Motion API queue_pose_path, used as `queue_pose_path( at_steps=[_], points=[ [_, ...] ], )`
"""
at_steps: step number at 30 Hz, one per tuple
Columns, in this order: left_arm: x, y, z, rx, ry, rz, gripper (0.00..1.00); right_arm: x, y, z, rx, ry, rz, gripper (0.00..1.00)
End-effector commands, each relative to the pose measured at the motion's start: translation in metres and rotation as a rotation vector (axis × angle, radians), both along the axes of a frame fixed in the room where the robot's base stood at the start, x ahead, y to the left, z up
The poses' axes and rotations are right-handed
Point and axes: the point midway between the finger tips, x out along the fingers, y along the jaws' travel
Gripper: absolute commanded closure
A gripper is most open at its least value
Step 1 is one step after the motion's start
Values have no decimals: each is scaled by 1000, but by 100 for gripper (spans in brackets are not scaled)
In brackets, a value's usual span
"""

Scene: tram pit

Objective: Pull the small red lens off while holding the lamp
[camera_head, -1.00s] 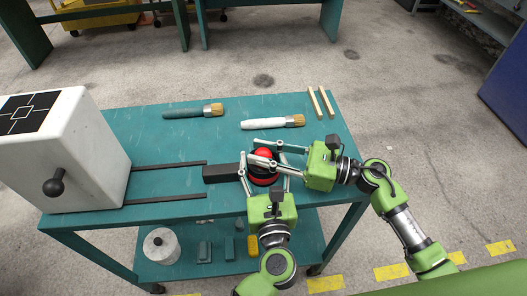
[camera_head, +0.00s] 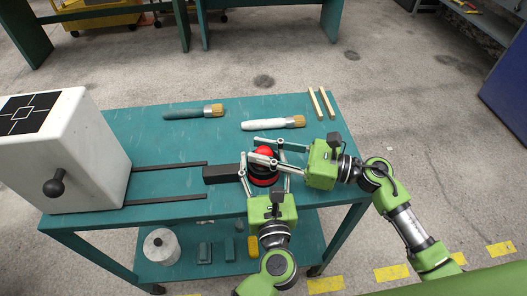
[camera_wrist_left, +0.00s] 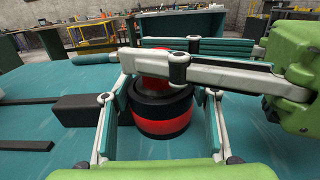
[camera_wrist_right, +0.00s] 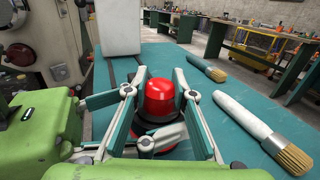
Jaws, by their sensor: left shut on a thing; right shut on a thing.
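The lamp is a round black body with a red band (camera_wrist_left: 160,122), upright at the table's right end. Its small red lens (camera_wrist_right: 159,98) is a glossy dome on top. My left gripper (camera_head: 264,180) is shut on the lamp body, with one finger on each side, as the left wrist view shows. My right gripper (camera_head: 266,150) reaches in from the right, higher up, and is shut on the red lens, with a finger on either side of it. Its near finger hides part of the lens in the left wrist view. Whether the lens is still seated on the body is unclear.
A black block (camera_head: 220,174) lies just left of the lamp. Two dark rails (camera_head: 170,166) run to a white box (camera_head: 75,150). Two brushes (camera_head: 272,123) and two wooden sticks (camera_head: 320,103) lie along the back. The teal tabletop's (camera_head: 150,137) middle is clear.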

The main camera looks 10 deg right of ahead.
Motion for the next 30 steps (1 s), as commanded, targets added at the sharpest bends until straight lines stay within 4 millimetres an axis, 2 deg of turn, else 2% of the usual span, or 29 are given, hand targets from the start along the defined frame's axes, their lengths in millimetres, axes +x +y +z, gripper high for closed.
queue_pose_path(
  at_steps=[30],
  points=[
    [0,0,-1,1,2,0,74,0,0,20,-1,1,1,97]
  ],
)
